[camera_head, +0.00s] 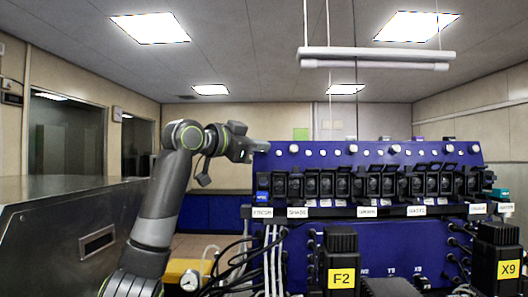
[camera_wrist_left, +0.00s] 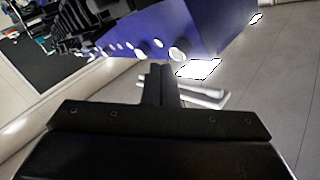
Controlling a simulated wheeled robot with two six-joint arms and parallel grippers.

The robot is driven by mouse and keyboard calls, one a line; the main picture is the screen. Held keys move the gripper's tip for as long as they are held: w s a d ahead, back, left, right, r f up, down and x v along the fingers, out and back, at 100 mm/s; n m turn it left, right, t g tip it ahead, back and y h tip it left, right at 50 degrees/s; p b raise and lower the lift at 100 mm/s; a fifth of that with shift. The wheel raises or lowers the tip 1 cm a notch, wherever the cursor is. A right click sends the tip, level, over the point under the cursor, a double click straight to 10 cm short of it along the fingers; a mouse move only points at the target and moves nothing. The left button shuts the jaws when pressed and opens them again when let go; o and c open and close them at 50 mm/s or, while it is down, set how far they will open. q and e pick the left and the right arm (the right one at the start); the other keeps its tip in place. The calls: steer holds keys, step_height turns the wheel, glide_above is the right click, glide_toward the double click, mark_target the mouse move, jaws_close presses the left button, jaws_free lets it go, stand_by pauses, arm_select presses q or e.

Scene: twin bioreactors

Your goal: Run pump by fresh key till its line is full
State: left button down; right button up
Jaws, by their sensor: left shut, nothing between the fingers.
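A blue pump rack (camera_head: 320,157) carries a row of black pump heads (camera_head: 342,184) and white round knobs along its top. White labels run below; the leftmost label (camera_head: 262,212) seems to read FRESH, in small blurred print. A small bright blue piece (camera_head: 262,195) sits just above that label; I cannot tell whether it is a key. My left gripper (camera_head: 260,146) is at the rack's upper left corner, shut and empty. In the left wrist view its closed fingers (camera_wrist_left: 160,84) point toward the blue rack (camera_wrist_left: 205,28) and its white knobs. I cannot make out the line's filling. My right gripper is out of view.
Black units labelled F2 (camera_head: 341,250) and X9 (camera_head: 498,255) stand in front of the rack. Dark cables and pale tubes (camera_head: 272,255) hang at its left. A yellow box with a gauge (camera_head: 188,277) sits low. A metal cabinet (camera_head: 60,235) stands at left.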

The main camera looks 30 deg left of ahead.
arm_select(q)
steer(key=shift+s+d+r, duration=0.25)
steer(key=shift+s+d, duration=0.05)
steer(key=shift+s, duration=0.4)
steer(key=shift+s+d+r+b, duration=0.15)
steer(key=shift+s+d+r, duration=0.2)
steer(key=shift+s, duration=0.5)
steer(key=shift+s+d+r+b, duration=0.15)
steer(key=shift+s+d, duration=0.35)
steer(key=shift+s, duration=0.35)
steer(key=shift+s+d+r+b, duration=0.15)
steer(key=shift+s+d+r, duration=0.2)
steer(key=shift+s, duration=0.5)
steer(key=shift+f, duration=0.1)
steer(key=shift+f, duration=0.1)
